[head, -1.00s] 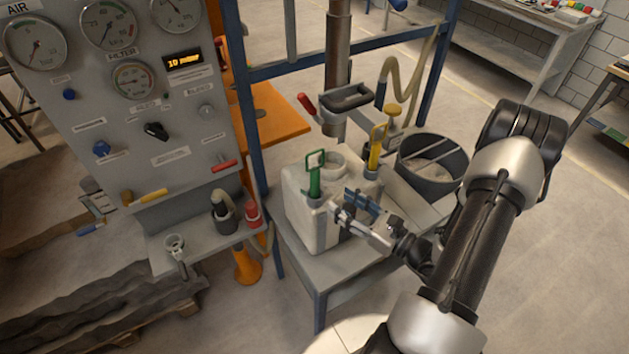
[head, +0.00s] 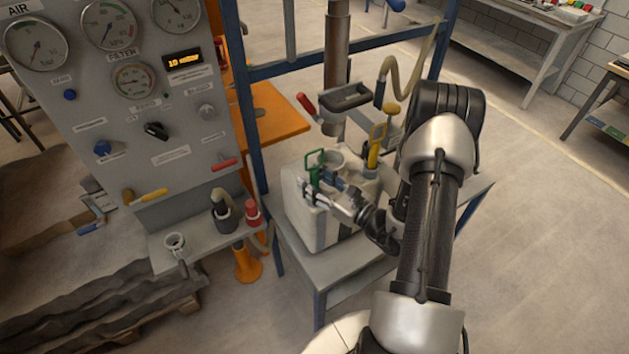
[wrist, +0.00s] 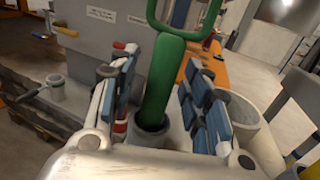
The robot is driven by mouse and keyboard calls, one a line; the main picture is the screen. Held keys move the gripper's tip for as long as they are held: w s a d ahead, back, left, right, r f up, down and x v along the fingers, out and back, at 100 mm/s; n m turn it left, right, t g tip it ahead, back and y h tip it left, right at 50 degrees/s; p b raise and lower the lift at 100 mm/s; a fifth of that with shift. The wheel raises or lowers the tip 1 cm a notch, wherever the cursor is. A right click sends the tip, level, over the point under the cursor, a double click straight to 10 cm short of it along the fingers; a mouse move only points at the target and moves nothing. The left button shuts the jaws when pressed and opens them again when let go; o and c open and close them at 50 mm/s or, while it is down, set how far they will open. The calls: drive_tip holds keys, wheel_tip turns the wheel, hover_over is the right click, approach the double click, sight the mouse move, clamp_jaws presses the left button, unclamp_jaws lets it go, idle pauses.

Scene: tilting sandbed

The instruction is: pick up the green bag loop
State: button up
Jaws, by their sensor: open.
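The green bag loop (head: 315,158) stands upright on the white block-shaped container on the small table. In the wrist view its green stem (wrist: 164,80) rises from a grey socket (wrist: 150,130), and the top of its loop runs out of the picture. My gripper (head: 322,188) is open at the loop in the head view and hides its lower part. In the wrist view my gripper (wrist: 160,102) has one blue-padded finger on each side of the stem, with visible gaps.
A yellow handle (head: 377,145) stands on the same container, right of the green one. A vertical column with a black grip (head: 346,97) and a red lever (head: 306,104) hangs just behind. The gauge panel (head: 130,100) is at left. Blue frame posts (head: 252,110) stand nearby.

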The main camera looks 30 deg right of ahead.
clamp_jaws()
idle(0.4)
wheel_tip(320, 180, up, 28)
drive_tip(key=p, duration=0.4)
idle(0.4)
